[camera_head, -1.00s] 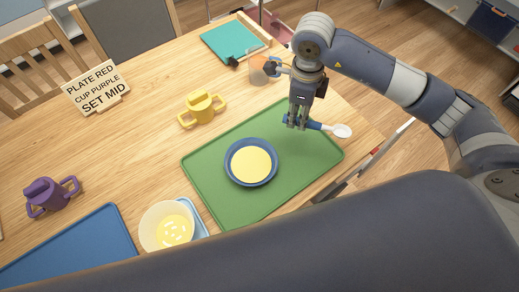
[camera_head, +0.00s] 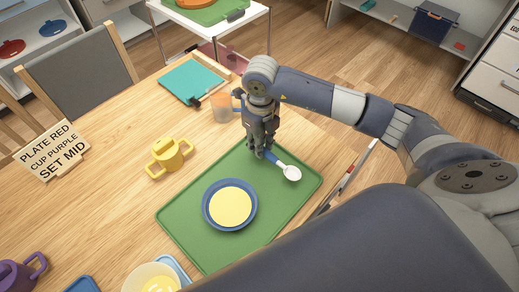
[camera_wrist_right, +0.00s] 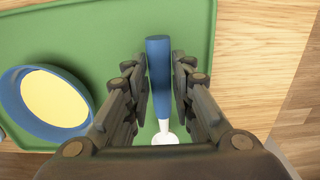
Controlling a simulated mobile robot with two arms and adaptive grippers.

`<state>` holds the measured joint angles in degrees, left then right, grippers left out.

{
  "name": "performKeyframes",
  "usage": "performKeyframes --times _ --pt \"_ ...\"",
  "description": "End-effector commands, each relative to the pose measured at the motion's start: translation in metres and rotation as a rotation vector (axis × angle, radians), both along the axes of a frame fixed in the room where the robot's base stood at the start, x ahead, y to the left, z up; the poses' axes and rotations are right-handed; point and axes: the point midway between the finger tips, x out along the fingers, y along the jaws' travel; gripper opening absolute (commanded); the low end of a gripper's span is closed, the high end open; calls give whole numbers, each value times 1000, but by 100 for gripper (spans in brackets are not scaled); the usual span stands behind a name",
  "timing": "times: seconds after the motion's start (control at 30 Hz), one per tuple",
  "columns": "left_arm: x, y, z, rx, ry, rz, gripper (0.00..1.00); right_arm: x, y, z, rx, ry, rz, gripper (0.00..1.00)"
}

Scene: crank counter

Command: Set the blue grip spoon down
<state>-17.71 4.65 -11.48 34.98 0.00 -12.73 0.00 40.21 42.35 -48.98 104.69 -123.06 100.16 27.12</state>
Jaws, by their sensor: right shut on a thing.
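The blue grip spoon, with a blue handle (camera_head: 274,159) and a white bowl (camera_head: 292,173), is at the right part of the green mat (camera_head: 262,211). My right gripper (camera_head: 258,152) points down and is shut on the blue handle. In the right wrist view the handle (camera_wrist_right: 160,70) lies between the two fingers (camera_wrist_right: 160,97), over the green mat. The white end is partly hidden by the gripper. I cannot tell whether the spoon touches the mat. My left gripper is not in view.
A blue bowl with yellow content (camera_head: 208,221) stands on the mat, left of the spoon. A yellow two-handled cup (camera_head: 168,156), a clear orange-tinted cup (camera_head: 222,108) and a teal board (camera_head: 193,83) are farther back. The mat's front part is clear.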

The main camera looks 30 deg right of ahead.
Motion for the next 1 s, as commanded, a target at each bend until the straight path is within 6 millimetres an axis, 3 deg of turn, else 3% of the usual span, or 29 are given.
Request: performKeyframes --times 0.2,0.57,0.6,0.67,1.0 --pt "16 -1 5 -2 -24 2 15 -1 0 -29 -1 3 1 0" --pt "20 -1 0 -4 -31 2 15 0 0 -35 -1 1 2 0" --pt "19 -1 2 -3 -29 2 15 0 0 -33 -1 1 2 32" --pt "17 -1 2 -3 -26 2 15 -1 0 -33 -1 1 2 43" --pt "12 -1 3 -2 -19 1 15 -1 0 -31 -1 1 2 43"
